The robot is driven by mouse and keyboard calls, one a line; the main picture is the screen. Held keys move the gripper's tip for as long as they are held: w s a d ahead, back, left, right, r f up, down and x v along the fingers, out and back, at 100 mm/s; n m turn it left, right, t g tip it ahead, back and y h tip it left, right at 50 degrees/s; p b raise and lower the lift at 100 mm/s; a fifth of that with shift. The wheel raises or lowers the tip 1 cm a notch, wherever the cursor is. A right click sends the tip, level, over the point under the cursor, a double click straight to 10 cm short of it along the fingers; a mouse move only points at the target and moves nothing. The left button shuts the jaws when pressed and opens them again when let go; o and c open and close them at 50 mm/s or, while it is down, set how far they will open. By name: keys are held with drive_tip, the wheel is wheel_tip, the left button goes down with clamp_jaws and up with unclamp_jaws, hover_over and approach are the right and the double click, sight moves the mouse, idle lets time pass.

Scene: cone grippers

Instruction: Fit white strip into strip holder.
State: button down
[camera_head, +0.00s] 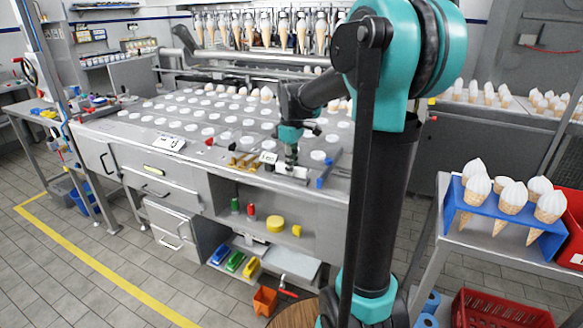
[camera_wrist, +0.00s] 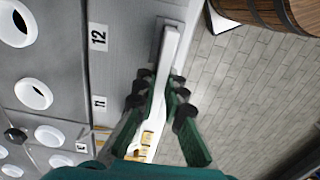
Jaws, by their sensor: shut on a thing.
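The white strip (camera_wrist: 168,50) lies between the fingers of my gripper (camera_wrist: 158,95) in the wrist view and runs lengthwise along the table's edge.
The metal table (camera_head: 130,128) has rows of white-rimmed holes. Small brass-coloured parts (camera_head: 243,161) and a blue piece (camera_head: 326,172) are near my gripper. A blue rack (camera_head: 470,207) of cones stands at right. A wooden barrel (camera_wrist: 270,12) stands on open floor beyond the edge.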

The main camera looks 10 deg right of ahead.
drive_tip(key=shift+f, duration=0.55)
idle(0.4)
drive_tip(key=c, duration=1.5)
unclamp_jaws()
drive_tip(key=shift+c, duration=0.2)
wheel_tip(320, 180, up, 12)
drive_tip(key=shift+s, duration=0.1)
